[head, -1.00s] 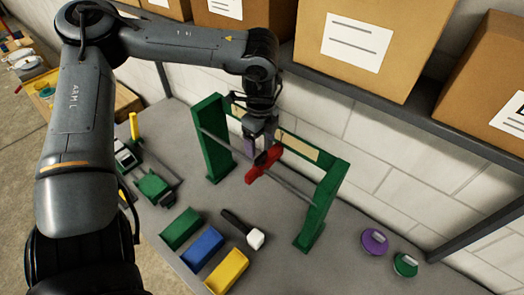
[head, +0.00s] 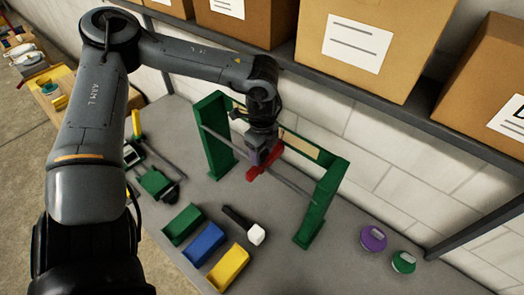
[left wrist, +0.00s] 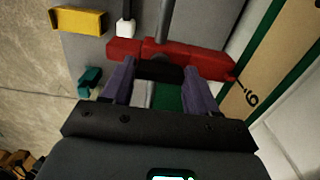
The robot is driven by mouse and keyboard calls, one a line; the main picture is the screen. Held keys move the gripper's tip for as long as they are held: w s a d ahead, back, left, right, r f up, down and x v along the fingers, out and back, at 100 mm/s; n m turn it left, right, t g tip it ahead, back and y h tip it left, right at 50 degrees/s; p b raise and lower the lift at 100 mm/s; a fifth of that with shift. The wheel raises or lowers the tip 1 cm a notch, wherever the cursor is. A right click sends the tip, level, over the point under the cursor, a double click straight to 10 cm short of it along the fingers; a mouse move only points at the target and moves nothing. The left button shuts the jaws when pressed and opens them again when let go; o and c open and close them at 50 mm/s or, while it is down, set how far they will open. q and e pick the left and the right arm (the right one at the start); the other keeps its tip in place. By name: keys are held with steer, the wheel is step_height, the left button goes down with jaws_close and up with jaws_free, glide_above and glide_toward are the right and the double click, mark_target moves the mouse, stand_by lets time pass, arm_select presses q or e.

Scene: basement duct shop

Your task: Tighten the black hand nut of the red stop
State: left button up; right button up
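The red stop (head: 264,172) sits on the grey rod (head: 298,187) of a green frame (head: 325,195). In the left wrist view the red stop (left wrist: 205,63) lies across the rod, just beyond my fingertips. Its black hand nut (left wrist: 160,72) faces me, between the two purple fingers. In the head view my gripper hides the nut. My left gripper (head: 264,157) is over the stop; in the wrist view its fingers (left wrist: 158,75) stand apart on either side of the nut. I cannot tell whether they touch it. My right gripper is in neither view.
Green, blue (head: 204,244) and yellow (head: 229,268) bins and a white-headed mallet (head: 256,234) lie in front of the frame. A purple (head: 374,239) and a green disc-like item (head: 403,262) lie to the right. A shelf with boxes (head: 345,40) overhangs the bench.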

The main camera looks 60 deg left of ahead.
arm_select(q)
steer(key=c, duration=0.6)
steer(key=shift+o, duration=0.2)
steer(key=shift+f+m+b, duration=0.15)
steer(key=shift+m+b, duration=1.55)
steer(key=shift+m, duration=0.1)
steer(key=m+b, duration=0.2)
steer(key=m, duration=0.1)
steer(key=shift+m, duration=0.3)
steer(key=m+b, duration=0.1)
steer(key=m, duration=0.1)
steer(key=shift+m, duration=0.4)
steer(key=m, duration=0.2)
steer(key=shift+m+b, duration=0.3)
steer(key=m, duration=0.5)
steer(key=shift+r, duration=0.2)
steer(key=shift+m, duration=0.3)
steer(key=o, duration=1)
